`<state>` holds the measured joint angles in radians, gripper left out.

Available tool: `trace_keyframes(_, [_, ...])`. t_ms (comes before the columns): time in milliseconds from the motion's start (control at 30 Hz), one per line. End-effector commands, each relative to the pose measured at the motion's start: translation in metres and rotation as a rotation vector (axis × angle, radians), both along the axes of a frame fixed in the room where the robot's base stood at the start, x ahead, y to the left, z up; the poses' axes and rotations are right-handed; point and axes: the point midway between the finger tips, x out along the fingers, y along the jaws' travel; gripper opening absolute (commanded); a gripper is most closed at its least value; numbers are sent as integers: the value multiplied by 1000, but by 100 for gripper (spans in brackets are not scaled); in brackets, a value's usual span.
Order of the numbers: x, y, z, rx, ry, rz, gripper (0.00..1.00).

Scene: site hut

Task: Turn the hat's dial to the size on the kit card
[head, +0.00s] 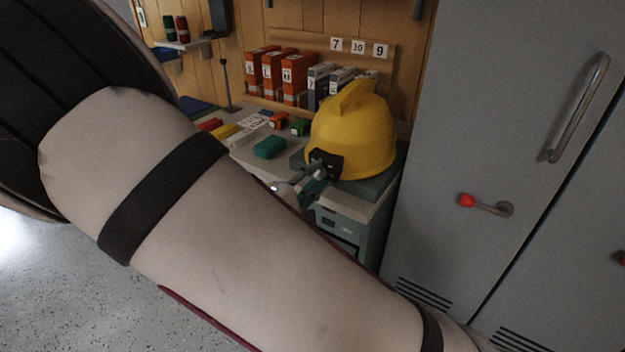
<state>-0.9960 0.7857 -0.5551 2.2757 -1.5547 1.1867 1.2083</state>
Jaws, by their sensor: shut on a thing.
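A yellow hard hat (355,130) sits on a dark green-grey stand (372,188) on the bench, in the head view. A black dial block (326,163) is on the hat's near side, low on its rim. My gripper (318,172) is at this dial and shut on it. The dial's marks are too small to read and partly covered by the gripper. A small white printed card (252,122) lies on the bench to the left of the hat. I cannot read it or tell if it is the kit card.
Orange and grey lettered boxes (295,80) stand behind the hat, below tags 7, 10 and 9 (358,48). A teal block (269,148) and several small coloured items lie left of the hat. A grey locker (440,130) with handles stands close on the right.

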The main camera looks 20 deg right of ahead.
Motion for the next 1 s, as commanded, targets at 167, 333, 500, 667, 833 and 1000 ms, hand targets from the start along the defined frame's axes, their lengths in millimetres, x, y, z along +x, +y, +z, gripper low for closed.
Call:
trace_keyframes(167, [0,0,-2,85,-116,-1,0])
trace_keyframes(333, [1,0,-2,149,-204,-1,0])
trace_keyframes(500, [0,0,-2,192,-263,0,0])
trace_keyframes(667, [0,0,-3,216,-293,0,0])
trace_keyframes(833, [0,0,-2,226,-307,0,0])
trace_keyframes(1000, [0,0,-2,226,-308,0,0])
